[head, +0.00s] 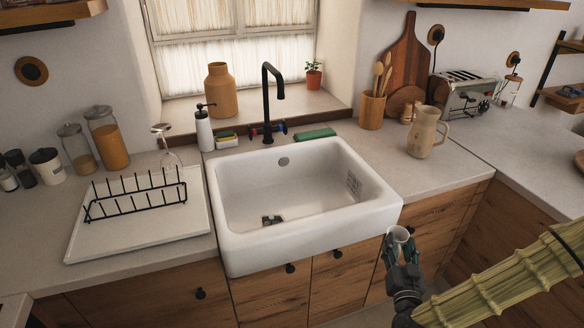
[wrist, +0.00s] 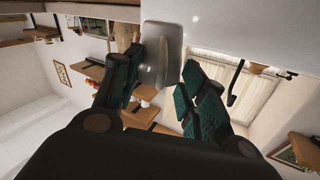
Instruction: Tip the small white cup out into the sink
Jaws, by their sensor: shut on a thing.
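The small white cup (head: 399,233) is between the fingers of my gripper (head: 400,247), which is shut on it. In the head view they are low at the right, off the sink's front right corner and in front of the wooden cabinets. The cup looks roughly upright, and its contents cannot be made out. In the wrist view the cup (wrist: 161,52) shows pale grey between my gripper's dark green finger pads (wrist: 160,80). The white sink (head: 228,248) is set in the counter left of my gripper, and its basin looks empty around the drain.
A black tap (head: 267,100) rises behind the basin. A beige jug (head: 424,132) stands on the counter right of the sink. A black dish rack (head: 135,196) sits on a white tray (head: 90,247) to the left. The counter just right of the sink is clear.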

